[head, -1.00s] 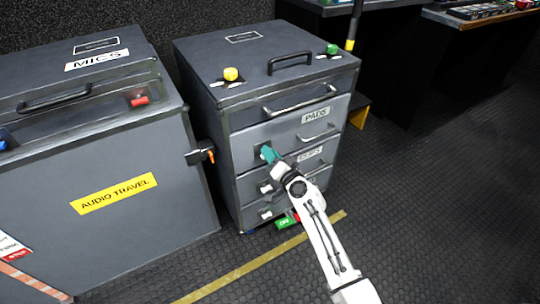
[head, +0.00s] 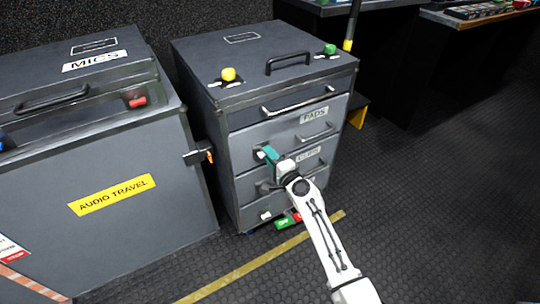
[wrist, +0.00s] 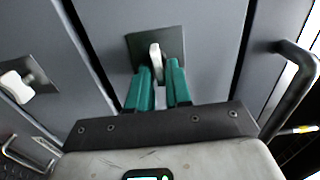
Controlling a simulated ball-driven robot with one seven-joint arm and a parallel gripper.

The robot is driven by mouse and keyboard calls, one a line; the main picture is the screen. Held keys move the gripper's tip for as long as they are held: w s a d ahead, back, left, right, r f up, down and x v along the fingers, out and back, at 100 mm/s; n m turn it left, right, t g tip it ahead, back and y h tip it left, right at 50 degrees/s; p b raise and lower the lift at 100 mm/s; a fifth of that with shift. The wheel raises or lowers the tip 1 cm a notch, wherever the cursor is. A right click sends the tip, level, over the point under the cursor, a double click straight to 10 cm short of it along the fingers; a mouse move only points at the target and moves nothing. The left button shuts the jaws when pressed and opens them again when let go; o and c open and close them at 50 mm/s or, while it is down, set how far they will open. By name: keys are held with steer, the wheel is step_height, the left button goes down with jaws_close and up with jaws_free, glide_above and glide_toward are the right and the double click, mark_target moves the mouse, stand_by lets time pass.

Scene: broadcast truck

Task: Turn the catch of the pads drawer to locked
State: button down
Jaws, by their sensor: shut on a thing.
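The pads drawer (head: 288,131) is the labelled drawer near the top of the grey cabinet, and it looks closed. Its catch is a pale lever (wrist: 155,57) on a dark square plate (wrist: 174,42) at the drawer's left end. My gripper (head: 266,153) has teal fingers, which also show in the wrist view (wrist: 160,84). They are shut on the lever, one finger on each side. In the wrist view the lever runs roughly along the drawer seams. The fingers hide its lower part, and I cannot read any lock marking.
The pads drawer's bar handle (head: 318,133) is to the right of my gripper. An audio travel case (head: 120,235) stands at the left, with an orange-tipped latch (head: 208,155). Floor to the right is clear.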

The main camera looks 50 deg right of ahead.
steer(key=shift+m, duration=0.3)
steer(key=c, duration=1.2)
jaws_free()
steer(key=shift+c, duration=0.2)
steer(key=shift+s, duration=0.15)
steer(key=v, duration=1)
steer(key=shift+s, duration=0.3)
